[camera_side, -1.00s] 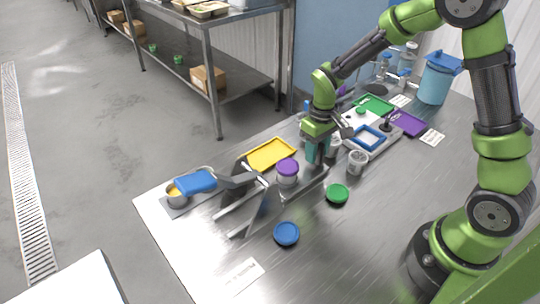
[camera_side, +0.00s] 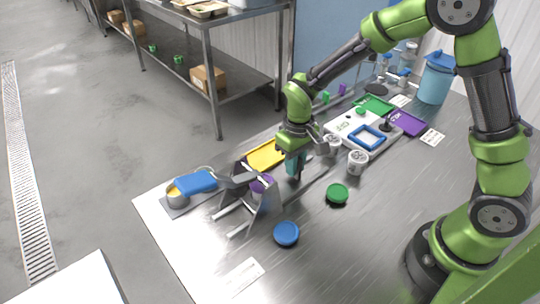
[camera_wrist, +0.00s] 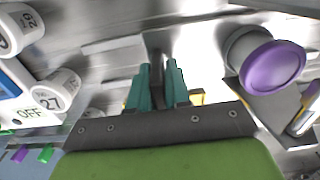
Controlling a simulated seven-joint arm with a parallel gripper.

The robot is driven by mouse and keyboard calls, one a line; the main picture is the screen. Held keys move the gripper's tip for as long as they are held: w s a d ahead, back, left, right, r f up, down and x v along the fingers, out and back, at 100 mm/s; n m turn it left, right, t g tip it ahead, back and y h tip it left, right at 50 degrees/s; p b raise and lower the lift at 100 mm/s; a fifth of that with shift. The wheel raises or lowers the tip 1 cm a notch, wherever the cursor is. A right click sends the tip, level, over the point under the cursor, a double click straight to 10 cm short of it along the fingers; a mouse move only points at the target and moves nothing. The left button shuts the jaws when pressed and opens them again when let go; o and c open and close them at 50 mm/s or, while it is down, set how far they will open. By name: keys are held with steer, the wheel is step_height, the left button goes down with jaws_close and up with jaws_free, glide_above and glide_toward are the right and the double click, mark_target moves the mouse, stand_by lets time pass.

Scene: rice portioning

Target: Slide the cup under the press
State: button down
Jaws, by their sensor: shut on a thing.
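The purple-lidded cup (camera_side: 262,183) stands at the metal press (camera_side: 268,203), between its upright plates and partly hidden by them. It also shows at the right of the wrist view (camera_wrist: 272,65), apart from my fingers. My gripper (camera_side: 296,172) is low, just right of the cup, over a metal rail running to the press. In the wrist view my teal fingers (camera_wrist: 157,85) are closed about a narrow dark post (camera_wrist: 155,66), which seems to be the slide's handle. Its lower end is unclear.
A green lid (camera_side: 337,192) and a blue lid (camera_side: 286,233) lie in front. A small cup (camera_side: 357,163) stands right of my gripper. A yellow tray (camera_side: 262,155) lies behind the press. A blue frame (camera_side: 370,136) sits on a white device. The front right table is clear.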

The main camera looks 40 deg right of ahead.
mark_target(274, 175)
steer(key=a, duration=0.6)
steer(key=shift+a, duration=0.4)
steer(key=c, duration=1.3)
jaws_free()
steer(key=shift+a, duration=0.1)
steer(key=shift+o, duration=0.7)
steer(key=shift+r, duration=0.15)
steer(key=shift+d+r, duration=0.2)
steer(key=shift+r, duration=0.1)
step_height(274, 175, up, 16)
